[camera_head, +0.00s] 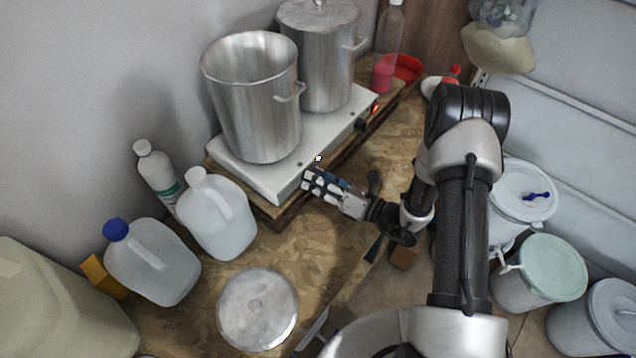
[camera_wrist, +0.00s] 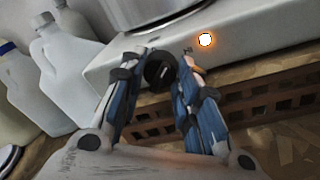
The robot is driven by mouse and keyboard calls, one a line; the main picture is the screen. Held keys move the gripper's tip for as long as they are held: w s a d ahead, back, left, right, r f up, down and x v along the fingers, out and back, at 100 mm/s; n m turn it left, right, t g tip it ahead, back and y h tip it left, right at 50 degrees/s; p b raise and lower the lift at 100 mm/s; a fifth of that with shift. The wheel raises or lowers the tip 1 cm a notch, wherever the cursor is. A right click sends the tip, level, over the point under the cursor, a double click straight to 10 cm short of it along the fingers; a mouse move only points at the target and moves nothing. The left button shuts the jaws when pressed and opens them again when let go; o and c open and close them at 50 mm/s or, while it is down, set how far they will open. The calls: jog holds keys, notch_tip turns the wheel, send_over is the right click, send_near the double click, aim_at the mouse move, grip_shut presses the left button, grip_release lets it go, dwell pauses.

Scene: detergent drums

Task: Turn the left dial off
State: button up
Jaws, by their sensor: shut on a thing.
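The white two-burner hot plate (camera_head: 262,178) stands on a wooden board, and its front edge shows in the wrist view (camera_wrist: 240,65). The left dial (camera_wrist: 160,70) is a round black knob on that front edge. My gripper (camera_head: 308,180) is at the left part of the front edge. In the wrist view my gripper (camera_wrist: 164,58) has its blue-padded fingers on either side of the dial, shut on it. The head view hides this dial behind the fingers. A small lamp (camera_wrist: 205,39) right of the dial glows bright with an orange rim.
Two steel pots (camera_head: 255,110) (camera_head: 325,55) stand on the plates. The right dial (camera_head: 361,125) has a red lamp (camera_head: 376,108) beside it. White jugs (camera_head: 218,215) (camera_head: 152,262) and a round lid (camera_head: 257,308) are at left. Lidded buckets (camera_head: 541,272) stand at right.

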jog(key=shift+n+h+b, duration=0.5)
jog(key=shift+n+b, duration=2.35)
jog(key=shift+n, duration=1.45)
jog(key=o, duration=1.1)
jog(key=shift+c, duration=0.2)
jog(key=v, duration=1.2)
